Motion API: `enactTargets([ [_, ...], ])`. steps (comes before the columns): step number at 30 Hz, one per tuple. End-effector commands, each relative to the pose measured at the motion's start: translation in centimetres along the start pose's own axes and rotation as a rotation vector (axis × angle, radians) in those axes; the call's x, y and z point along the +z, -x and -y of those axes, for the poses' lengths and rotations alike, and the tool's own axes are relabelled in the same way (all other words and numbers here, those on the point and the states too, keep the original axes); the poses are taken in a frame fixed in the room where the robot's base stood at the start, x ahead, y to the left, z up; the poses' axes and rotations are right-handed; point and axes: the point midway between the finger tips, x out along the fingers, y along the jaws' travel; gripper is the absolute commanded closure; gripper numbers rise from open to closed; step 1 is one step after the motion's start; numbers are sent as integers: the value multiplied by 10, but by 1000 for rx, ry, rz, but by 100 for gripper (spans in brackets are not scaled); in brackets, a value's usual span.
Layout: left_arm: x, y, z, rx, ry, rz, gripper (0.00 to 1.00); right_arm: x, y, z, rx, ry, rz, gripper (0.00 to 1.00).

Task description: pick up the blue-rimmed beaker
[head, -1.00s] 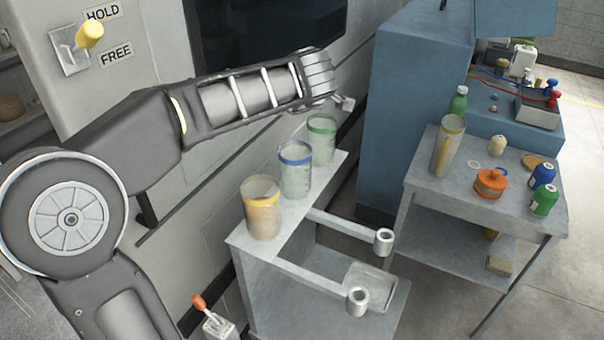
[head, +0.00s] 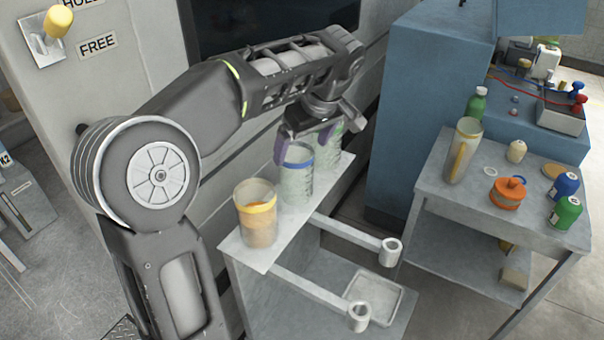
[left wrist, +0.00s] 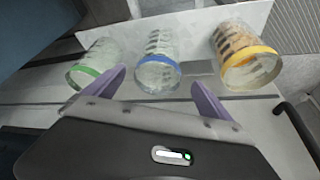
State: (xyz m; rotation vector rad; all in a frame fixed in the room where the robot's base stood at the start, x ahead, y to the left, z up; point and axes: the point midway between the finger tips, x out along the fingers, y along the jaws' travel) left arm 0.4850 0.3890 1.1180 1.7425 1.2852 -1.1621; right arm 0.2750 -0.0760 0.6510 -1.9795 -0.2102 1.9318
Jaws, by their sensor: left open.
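The blue-rimmed beaker (head: 297,177) is a clear glass with a blue band, upright on the narrow grey shelf between two others. It also shows in the left wrist view (left wrist: 157,62), in the middle. My left gripper (head: 300,150) is open above and behind it. In the left wrist view its purple fingers (left wrist: 160,90) are spread to either side of the blue rim, the left finger close to the green-rimmed beaker (left wrist: 96,62). The gripper partly hides the green-rimmed beaker (head: 330,148) in the head view. My right gripper is not in view.
The yellow-rimmed beaker (head: 257,215) with orange-brown contents stands at the shelf's near end. Two arms with rings (head: 390,250) stick out from the shelf (head: 240,252). A side table (head: 435,190) at right holds a tall yellow-striped container, an orange pot and small bottles.

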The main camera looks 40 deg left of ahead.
Motion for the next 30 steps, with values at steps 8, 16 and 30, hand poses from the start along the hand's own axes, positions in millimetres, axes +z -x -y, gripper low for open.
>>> enactTargets([
  [8,-2,-1,3,-15,10,-9,6,0,0,0,0,1,0,64],
  [16,-2,-17,3,-17,8,-7,6,0,2,1,0,0,0,64],
  [30,-3,-30,3,-14,8,-7,6,0,4,2,1,0,1,64],
])
